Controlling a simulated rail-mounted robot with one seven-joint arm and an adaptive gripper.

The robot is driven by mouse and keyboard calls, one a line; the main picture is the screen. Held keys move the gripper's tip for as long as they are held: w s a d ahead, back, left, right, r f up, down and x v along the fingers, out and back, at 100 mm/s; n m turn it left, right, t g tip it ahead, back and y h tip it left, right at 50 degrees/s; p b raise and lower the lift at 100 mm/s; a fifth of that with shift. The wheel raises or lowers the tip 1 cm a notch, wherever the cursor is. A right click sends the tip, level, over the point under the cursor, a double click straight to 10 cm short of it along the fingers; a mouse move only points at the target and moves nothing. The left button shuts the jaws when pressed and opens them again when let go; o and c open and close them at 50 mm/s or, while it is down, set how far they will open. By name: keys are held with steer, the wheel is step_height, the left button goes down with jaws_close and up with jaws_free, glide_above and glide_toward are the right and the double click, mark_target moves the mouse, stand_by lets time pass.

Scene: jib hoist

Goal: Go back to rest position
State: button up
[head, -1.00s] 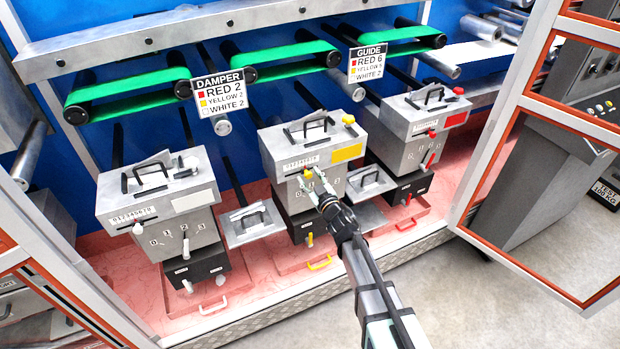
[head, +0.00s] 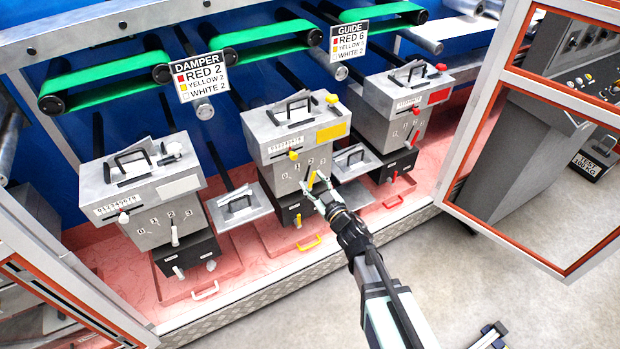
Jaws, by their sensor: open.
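My gripper (head: 319,190) is open in the head view, in front of the lower face of the middle box (head: 285,172). Its fingertips are close to the yellow lever (head: 311,180) on that box's 0-to-3 scale; I cannot tell whether they touch it. My arm reaches in from the lower right. The middle box has a yellow label, a yellow knob (head: 332,98) on top and a yellow slider (head: 293,155) on its upper scale.
The white-marked box (head: 150,200) stands left and the red-marked box (head: 405,100) right. DAMPER (head: 201,77) and GUIDE (head: 348,39) signs hang above. An orange-edged door frame (head: 560,120) stands at right. Grey floor (head: 450,270) is free in front of the platform.

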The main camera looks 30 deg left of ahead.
stand_by(0.3)
steer(key=w+d+f+m+t+h, duration=0.1)
steer(key=w+d+f+m+h, duration=0.25)
steer(key=d+f+h, duration=0.55)
steer(key=s+d+f+m+g+h, duration=0.2)
steer(key=s+d+f+h, duration=0.1)
steer(key=d+f, duration=0.5)
steer(key=s+d+f+m+g+h, duration=0.2)
steer(key=s+d+f, duration=0.1)
steer(key=d+f, duration=0.5)
steer(key=s+d+f+m+g, duration=0.2)
steer(key=s+d+f+g, duration=0.2)
steer(key=s+d, duration=0.4)
steer(key=s+d+f+m+g, duration=0.3)
steer(key=s+d, duration=0.5)
steer(key=s, duration=0.6)
steer(key=s+d+f+m+g+h, duration=0.1)
steer(key=s+d+f+g, duration=0.4)
steer(key=s, duration=0.6)
steer(key=d+m+g, duration=0.1)
steer(key=d, duration=0.1)
steer(key=shift+s+d+g, duration=0.3)
steer(key=shift+s+d, duration=0.1)
